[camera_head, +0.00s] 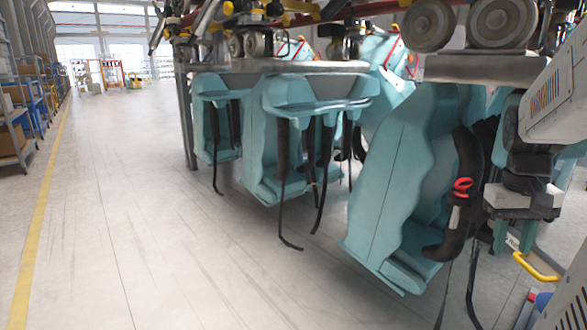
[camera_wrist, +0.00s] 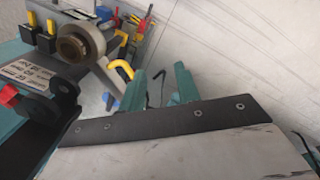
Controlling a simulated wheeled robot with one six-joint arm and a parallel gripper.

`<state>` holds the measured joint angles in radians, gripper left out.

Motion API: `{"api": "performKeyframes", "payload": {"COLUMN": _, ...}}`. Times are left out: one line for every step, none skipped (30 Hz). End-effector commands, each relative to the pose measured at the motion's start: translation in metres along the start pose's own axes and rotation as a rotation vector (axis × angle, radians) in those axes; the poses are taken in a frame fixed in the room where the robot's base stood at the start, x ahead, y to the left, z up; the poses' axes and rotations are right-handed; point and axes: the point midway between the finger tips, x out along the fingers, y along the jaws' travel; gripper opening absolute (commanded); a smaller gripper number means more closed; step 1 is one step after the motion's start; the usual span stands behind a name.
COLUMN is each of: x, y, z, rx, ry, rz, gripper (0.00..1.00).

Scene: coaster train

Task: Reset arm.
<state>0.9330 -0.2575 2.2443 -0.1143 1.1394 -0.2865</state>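My gripper (camera_head: 522,200) is at the right in the head view, at the end of my white arm, beside the nearest teal coaster seat (camera_head: 385,185). The gripper looks close to the seat's black padded restraint (camera_head: 466,195), which has a red coil (camera_head: 462,186) on it. I cannot tell whether they touch.
More teal seats (camera_head: 290,130) hang in a row with black straps. Wheels (camera_head: 428,25) sit above. The floor (camera_head: 130,200) at left is clear, past shelves (camera_head: 15,115).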

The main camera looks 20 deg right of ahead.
Motion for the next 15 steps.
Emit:
{"api": "performKeyframes", "payload": {"x": -0.002, "y": -0.019, "z": 0.006, "rx": -0.011, "ry": 0.003, "rz": -0.008, "gripper": 0.33}}
{"api": "performKeyframes", "payload": {"x": -0.002, "y": -0.029, "z": 0.010, "rx": -0.014, "ry": 0.004, "rz": -0.013, "gripper": 0.33}}
{"api": "performKeyframes", "payload": {"x": -0.003, "y": -0.043, "z": 0.015, "rx": -0.022, "ry": 0.006, "rz": -0.018, "gripper": 0.33}}
{"api": "performKeyframes", "payload": {"x": -0.004, "y": -0.054, "z": 0.019, "rx": -0.029, "ry": 0.009, "rz": -0.023, "gripper": 0.33}}
{"api": "performKeyframes", "payload": {"x": -0.004, "y": -0.065, "z": 0.025, "rx": -0.039, "ry": 0.010, "rz": -0.028, "gripper": 0.33}}
{"api": "performKeyframes", "payload": {"x": -0.005, "y": -0.080, "z": 0.032, "rx": -0.054, "ry": 0.014, "rz": -0.035, "gripper": 0.33}}
{"api": "performKeyframes", "payload": {"x": -0.005, "y": -0.092, "z": 0.038, "rx": -0.067, "ry": 0.017, "rz": -0.040, "gripper": 0.33}}
{"api": "performKeyframes", "payload": {"x": -0.006, "y": -0.104, "z": 0.044, "rx": -0.084, "ry": 0.021, "rz": -0.044, "gripper": 0.33}}
{"api": "performKeyframes", "payload": {"x": -0.006, "y": -0.120, "z": 0.054, "rx": -0.109, "ry": 0.027, "rz": -0.051, "gripper": 0.33}}
{"api": "performKeyframes", "payload": {"x": -0.007, "y": -0.131, "z": 0.062, "rx": -0.129, "ry": 0.032, "rz": -0.057, "gripper": 0.33}}
{"api": "performKeyframes", "payload": {"x": -0.007, "y": -0.142, "z": 0.070, "rx": -0.152, "ry": 0.036, "rz": -0.063, "gripper": 0.33}}
{"api": "performKeyframes", "payload": {"x": -0.007, "y": -0.156, "z": 0.082, "rx": -0.184, "ry": 0.043, "rz": -0.069, "gripper": 0.33}}
{"api": "performKeyframes", "payload": {"x": -0.007, "y": -0.165, "z": 0.090, "rx": -0.211, "ry": 0.049, "rz": -0.074, "gripper": 0.33}}
{"api": "performKeyframes", "payload": {"x": -0.006, "y": -0.174, "z": 0.099, "rx": -0.238, "ry": 0.056, "rz": -0.079, "gripper": 0.33}}
{"api": "performKeyframes", "payload": {"x": -0.006, "y": -0.185, "z": 0.110, "rx": -0.277, "ry": 0.065, "rz": -0.087, "gripper": 0.33}}
